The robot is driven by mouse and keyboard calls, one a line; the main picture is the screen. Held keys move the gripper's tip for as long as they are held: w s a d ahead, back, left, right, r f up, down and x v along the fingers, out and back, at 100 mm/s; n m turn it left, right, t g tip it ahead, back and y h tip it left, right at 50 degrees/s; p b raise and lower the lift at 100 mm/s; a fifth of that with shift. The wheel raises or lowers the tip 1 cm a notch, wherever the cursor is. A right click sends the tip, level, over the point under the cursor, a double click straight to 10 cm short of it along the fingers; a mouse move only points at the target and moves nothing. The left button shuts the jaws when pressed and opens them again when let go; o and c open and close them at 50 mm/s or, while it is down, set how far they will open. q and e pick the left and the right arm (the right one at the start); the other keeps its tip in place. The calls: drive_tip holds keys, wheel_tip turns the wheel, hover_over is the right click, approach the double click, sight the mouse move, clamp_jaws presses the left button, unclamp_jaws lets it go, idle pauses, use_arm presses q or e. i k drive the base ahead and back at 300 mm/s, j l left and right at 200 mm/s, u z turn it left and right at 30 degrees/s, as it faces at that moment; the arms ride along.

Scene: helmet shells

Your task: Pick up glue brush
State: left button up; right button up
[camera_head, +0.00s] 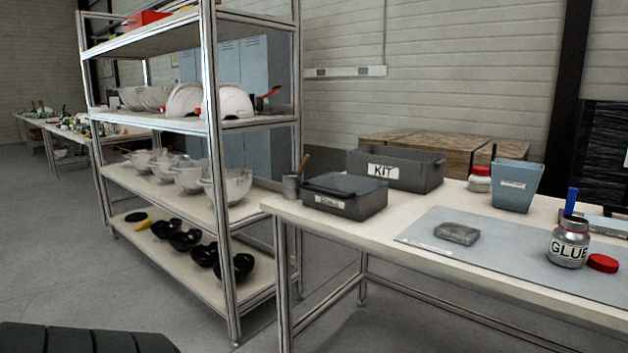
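The glue brush (571,202) shows as a flat blue handle standing nearly upright in the open glue jar (569,243). Its lower end is hidden inside the jar. The jar is silver-grey with a "GLUE" label and stands on the grey mat (490,240) near the right edge of the view. A red lid (602,263) lies on the mat to the right of the jar. Neither of my grippers is in view.
The jar's table (330,221) also bears a grey KIT box (425,171), a smaller lidded box (345,196), a blue-grey bin (517,185), a red-capped jar (480,179) and a small grey block (457,233). A metal shelf rack (215,180) with helmet shells stands left. Open floor (50,240) lies at far left.

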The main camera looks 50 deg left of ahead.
sight(304, 163)
drive_tip(key=u, duration=1.35)
drive_tip(key=i+j, duration=0.1)
drive_tip(key=j, duration=0.2)
drive_tip(key=i+j+u, duration=0.1)
drive_tip(key=j, duration=0.25)
drive_tip(key=i+j, duration=0.15)
drive_tip(key=j, duration=0.15)
drive_tip(key=u, duration=0.05)
